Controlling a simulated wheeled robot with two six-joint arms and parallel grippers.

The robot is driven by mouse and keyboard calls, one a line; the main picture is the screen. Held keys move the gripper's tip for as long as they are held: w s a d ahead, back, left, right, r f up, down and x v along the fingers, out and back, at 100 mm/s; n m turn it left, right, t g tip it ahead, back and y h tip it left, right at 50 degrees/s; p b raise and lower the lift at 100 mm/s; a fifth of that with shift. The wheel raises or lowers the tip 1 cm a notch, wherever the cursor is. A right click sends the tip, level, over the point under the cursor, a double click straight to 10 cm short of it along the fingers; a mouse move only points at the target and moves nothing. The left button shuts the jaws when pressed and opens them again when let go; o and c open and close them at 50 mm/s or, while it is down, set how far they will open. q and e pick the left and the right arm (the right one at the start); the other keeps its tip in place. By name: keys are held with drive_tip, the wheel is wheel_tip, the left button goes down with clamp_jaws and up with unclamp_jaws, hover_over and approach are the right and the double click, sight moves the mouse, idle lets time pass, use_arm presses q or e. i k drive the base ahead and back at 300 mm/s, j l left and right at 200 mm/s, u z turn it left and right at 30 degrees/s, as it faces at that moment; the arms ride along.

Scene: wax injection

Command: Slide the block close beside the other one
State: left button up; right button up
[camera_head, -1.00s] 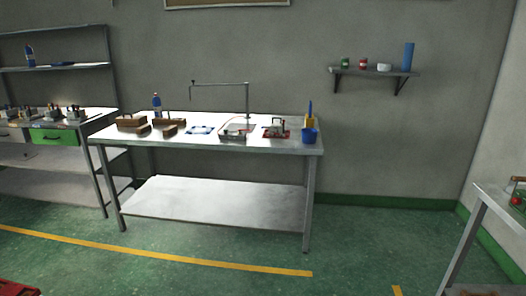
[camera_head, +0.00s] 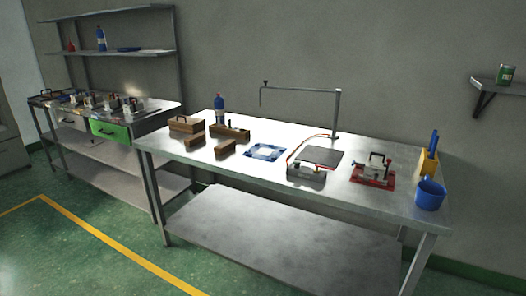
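Two small brown blocks lie on the left part of the metal table (camera_head: 330,196). One brown block (camera_head: 194,140) is nearer the left edge; the other brown block (camera_head: 225,148) is to its right, with a gap between them. Behind them stand a larger wooden box with a dark handle (camera_head: 186,124) and a long brown wooden piece (camera_head: 230,132). I cannot tell which pieces the task means. Neither of my grippers shows in the head view.
On the table are a blue-framed plate (camera_head: 264,152), a grey device (camera_head: 307,171), a red-based fixture (camera_head: 374,172), a blue mug (camera_head: 430,194) and a blue bottle (camera_head: 219,106). A bench with a green drawer (camera_head: 110,131) stands left. Green floor in front is clear.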

sight(198, 137)
drive_tip(key=i+u, duration=0.3)
drive_tip(key=i+l+u, duration=0.35)
drive_tip(key=i+j+z, duration=0.1)
drive_tip(key=z, duration=0.3)
drive_tip(key=i+j+z, duration=0.1)
drive_tip(key=z, duration=0.3)
drive_tip(key=i+j+z, duration=0.45)
drive_tip(key=j, duration=0.3)
drive_tip(key=j+z, duration=0.25)
drive_tip(key=j, duration=0.15)
drive_tip(key=i+j+z, duration=0.2)
drive_tip(key=j, duration=0.25)
drive_tip(key=j+z, duration=0.25)
drive_tip(key=j, duration=0.2)
